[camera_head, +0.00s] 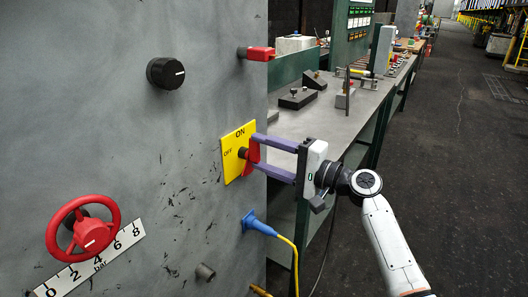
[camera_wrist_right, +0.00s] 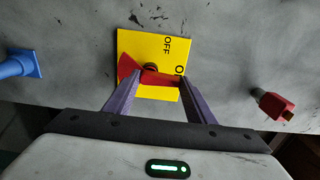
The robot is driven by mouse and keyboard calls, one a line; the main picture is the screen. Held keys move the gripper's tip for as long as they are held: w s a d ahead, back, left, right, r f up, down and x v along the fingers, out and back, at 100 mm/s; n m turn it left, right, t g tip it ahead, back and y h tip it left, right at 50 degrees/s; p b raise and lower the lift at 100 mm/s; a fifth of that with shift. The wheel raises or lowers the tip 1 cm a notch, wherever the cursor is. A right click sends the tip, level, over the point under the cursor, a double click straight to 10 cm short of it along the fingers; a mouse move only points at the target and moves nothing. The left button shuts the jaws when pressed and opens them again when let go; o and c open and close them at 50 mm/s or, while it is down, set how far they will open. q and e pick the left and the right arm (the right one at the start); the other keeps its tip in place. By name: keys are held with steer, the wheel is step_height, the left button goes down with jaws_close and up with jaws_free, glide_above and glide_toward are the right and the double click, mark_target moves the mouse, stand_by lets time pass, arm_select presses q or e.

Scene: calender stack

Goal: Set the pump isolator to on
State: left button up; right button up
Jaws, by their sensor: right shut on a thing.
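The pump isolator is a yellow plate (camera_head: 231,158) marked ON at the top and OFF at the left, with a red handle (camera_head: 253,152) on a dark hub. The handle stands close to upright, slightly tilted, roughly along the line to ON. My right gripper (camera_head: 256,157) comes from the right and is shut on the handle, one purple finger near its upper end and one near its lower end. In the right wrist view the yellow plate (camera_wrist_right: 135,45) lies turned, with the red handle (camera_wrist_right: 155,78) between the fingertips (camera_wrist_right: 160,85). My left gripper is out of view.
The grey panel also carries a black knob (camera_head: 165,73), a red handwheel (camera_head: 92,236) over a bar scale, a red fitting (camera_head: 257,53) above and a blue plug (camera_head: 256,223) with yellow cable below. A workbench (camera_head: 340,120) stands behind my right gripper; the aisle floor is clear.

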stand_by(0.3)
steer(key=o, duration=1)
steer(key=shift+o, duration=0.2)
steer(key=shift+d, duration=0.1)
steer(key=b+v, duration=0.1)
steer(key=v, duration=0.9)
steer(key=shift+s, duration=0.1)
